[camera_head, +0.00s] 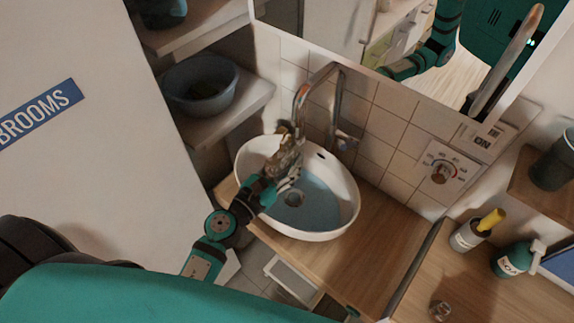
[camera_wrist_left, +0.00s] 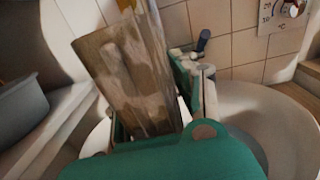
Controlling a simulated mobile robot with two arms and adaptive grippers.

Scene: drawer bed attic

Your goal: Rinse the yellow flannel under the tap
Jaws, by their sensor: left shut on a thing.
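My left gripper (camera_head: 287,165) is over the white oval basin (camera_head: 350,212), just below the metal tap (camera_head: 302,97). It is shut on a small, stained, brownish-yellow cloth, which I take to be the yellow flannel (camera_head: 285,129). In the left wrist view the flannel (camera_wrist_left: 125,75) looks grey-brown and patchy, between the fingers of the left gripper (camera_wrist_left: 165,110). The flannel is close under the spout; I cannot tell whether they touch or whether water runs. The tap's lever (camera_head: 347,139) is on the right of its base. My right gripper is not in view.
Bluish water seems to lie in the basin. A grey bowl (camera_head: 200,85) stands on the left shelf. A temperature dial (camera_head: 440,174) is on the tiles. A yellow-topped bottle (camera_head: 475,232) and a green dispenser (camera_head: 512,258) stand at the right. The wooden counter (camera_head: 365,262) in front is clear.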

